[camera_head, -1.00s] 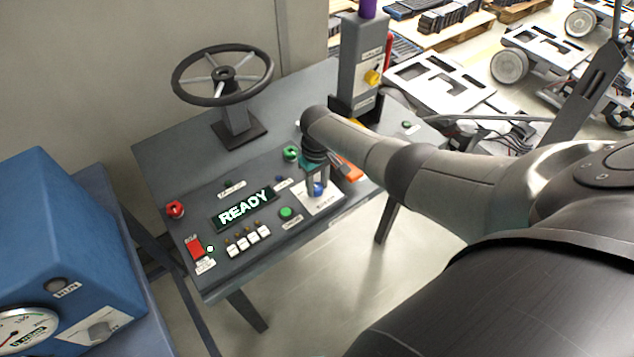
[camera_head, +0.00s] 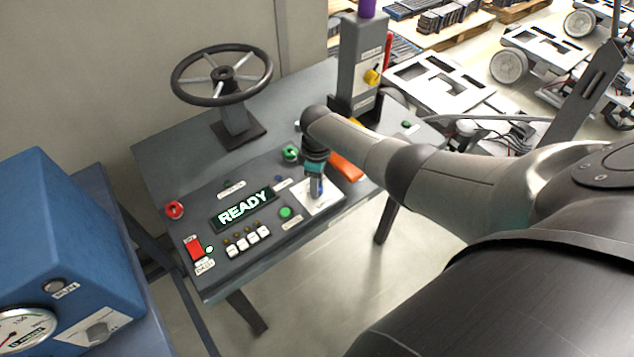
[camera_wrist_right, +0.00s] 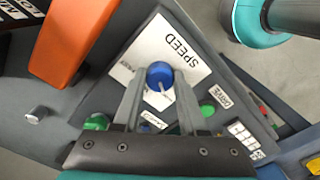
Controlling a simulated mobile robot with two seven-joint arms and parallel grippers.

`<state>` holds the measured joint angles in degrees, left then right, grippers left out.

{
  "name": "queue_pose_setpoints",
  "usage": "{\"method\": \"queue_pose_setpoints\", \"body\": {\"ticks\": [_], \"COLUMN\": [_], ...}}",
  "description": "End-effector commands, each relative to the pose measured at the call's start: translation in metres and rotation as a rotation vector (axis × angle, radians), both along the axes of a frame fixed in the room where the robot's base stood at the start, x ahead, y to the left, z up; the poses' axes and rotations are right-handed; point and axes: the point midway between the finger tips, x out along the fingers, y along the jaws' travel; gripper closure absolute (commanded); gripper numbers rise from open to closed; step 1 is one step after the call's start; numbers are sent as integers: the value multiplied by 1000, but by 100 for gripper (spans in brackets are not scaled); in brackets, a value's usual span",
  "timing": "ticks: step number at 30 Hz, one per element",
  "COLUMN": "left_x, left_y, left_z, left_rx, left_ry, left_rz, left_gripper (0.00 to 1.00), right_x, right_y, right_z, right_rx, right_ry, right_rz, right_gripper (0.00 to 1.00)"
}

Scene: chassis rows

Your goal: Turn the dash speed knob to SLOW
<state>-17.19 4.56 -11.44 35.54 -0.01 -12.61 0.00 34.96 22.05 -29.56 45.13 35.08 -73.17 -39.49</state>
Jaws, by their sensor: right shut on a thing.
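The blue speed knob (camera_head: 319,186) sits on a white plate (camera_head: 323,202) at the right front of the dash. In the right wrist view the knob (camera_wrist_right: 159,74) shows between my fingertips, with a light pointer mark on its lower side. The plate (camera_wrist_right: 172,48) reads SPEED, upside down there; its smaller lettering is too small to read. My right gripper (camera_head: 316,189) points down and is shut on the knob; its two fingers (camera_wrist_right: 162,80) also show in the wrist view. My left gripper is not in view.
The grey dash holds a READY display (camera_head: 244,208), green buttons (camera_head: 285,212), a red button (camera_head: 174,210), a red switch (camera_head: 194,249) and a steering wheel (camera_head: 222,75). An orange lever (camera_head: 346,166) stands close beside my right gripper. A blue cabinet (camera_head: 60,230) is at left.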

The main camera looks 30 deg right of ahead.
Motion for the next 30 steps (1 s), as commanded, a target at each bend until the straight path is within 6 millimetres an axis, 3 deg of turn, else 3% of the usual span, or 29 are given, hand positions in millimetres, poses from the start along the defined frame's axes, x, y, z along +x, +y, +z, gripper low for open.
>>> {"method": "queue_pose_setpoints", "body": {"ticks": [14, 15, 23, 30], "left_x": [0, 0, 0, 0], "left_y": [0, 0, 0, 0], "left_z": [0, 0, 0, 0], "left_rx": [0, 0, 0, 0], "left_ry": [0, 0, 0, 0], "left_rz": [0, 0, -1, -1], "left_gripper": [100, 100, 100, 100], "right_x": [1, 1, 1, 0], "right_y": [0, 0, 0, 0], "right_z": [1, 1, 1, 1], "right_rx": [1, 1, 1, 1], "right_ry": [-3, -3, -2, -1], "right_rz": [19, 19, 17, 17], "right_gripper": [100, 58, 29, 29]}}
